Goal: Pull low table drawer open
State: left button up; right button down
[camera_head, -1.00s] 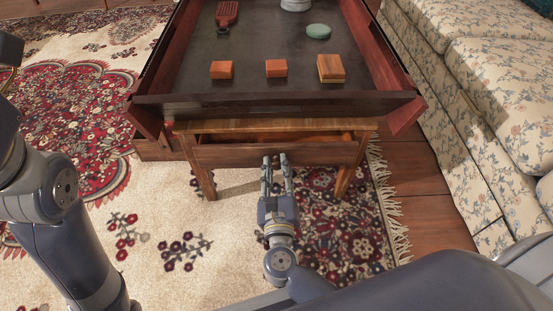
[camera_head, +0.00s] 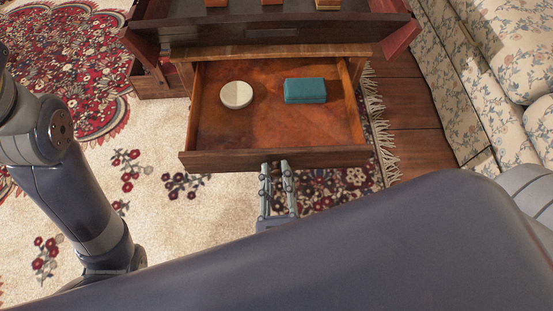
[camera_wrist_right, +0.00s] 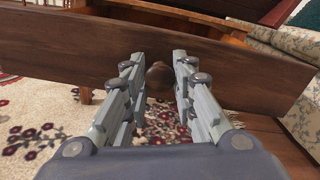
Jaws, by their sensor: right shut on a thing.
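The low table (camera_head: 270,50) has a wooden drawer (camera_head: 230,160) that stands well open towards me. Its orange-brown inside holds a round whitish thing (camera_head: 236,94) and a teal box (camera_head: 305,91). My right gripper (camera_head: 276,172) is at the middle of the drawer front. In the right wrist view, my right gripper (camera_wrist_right: 158,66) has its fingers on either side of a dark round knob (camera_wrist_right: 158,80) and is shut on it. The knob is hidden in the head view. My left arm shows at the left, but its gripper is out of view.
A dark tray-like top with red sides (camera_head: 400,40) sits over the table, with orange blocks (camera_head: 327,4) at the picture's top edge. A flowered sofa (camera_head: 480,70) stands at the right. The patterned rug (camera_head: 160,130) is clear left of the drawer.

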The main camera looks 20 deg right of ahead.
jog(key=shift+s+a, duration=0.2)
jog(key=shift+s, duration=0.35)
jog(key=c, duration=1.3)
grip_release()
notch_tip(320, 180, up, 10)
